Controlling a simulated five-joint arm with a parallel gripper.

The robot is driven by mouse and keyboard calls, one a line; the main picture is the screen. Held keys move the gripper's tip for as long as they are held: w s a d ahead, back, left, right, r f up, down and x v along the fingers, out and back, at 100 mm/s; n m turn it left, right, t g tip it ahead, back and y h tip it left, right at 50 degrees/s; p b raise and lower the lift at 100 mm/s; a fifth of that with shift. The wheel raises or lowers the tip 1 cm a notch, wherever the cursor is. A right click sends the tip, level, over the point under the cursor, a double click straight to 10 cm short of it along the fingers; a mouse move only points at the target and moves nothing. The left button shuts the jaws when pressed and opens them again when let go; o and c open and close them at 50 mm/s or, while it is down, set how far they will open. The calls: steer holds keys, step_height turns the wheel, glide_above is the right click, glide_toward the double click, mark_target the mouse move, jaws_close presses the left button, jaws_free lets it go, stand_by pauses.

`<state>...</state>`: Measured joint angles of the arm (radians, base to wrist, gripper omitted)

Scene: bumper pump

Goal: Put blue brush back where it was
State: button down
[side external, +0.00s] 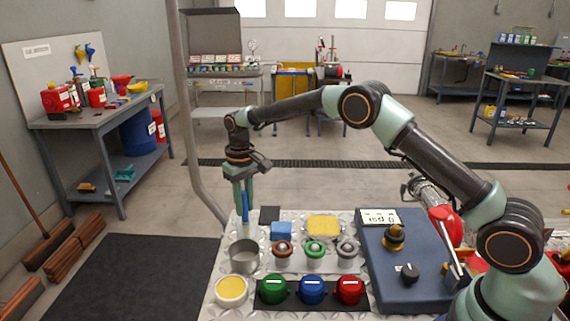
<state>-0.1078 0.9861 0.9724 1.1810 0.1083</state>
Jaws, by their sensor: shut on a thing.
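My gripper (244,195) points down over the left part of the metal work plate and is shut on the blue brush (245,212). The brush hangs roughly upright, a thin blue handle between the green fingers; its lower end is hard to make out. A grey metal cup (244,262) stands on the plate just below the brush in the picture. I cannot tell whether the brush is directly above the cup or behind it.
On the plate (217,277) are a blue block (281,231), a yellow pad (323,226), three ball-topped pieces (315,251), a yellow-filled dish (231,290) and green, blue and red lidded pots (312,290). A blue gauge box (405,270) stands at the right.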

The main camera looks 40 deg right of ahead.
steer(key=shift+f, duration=0.15)
steer(key=c, duration=0.7)
jaws_free()
steer(key=shift+c, duration=0.2)
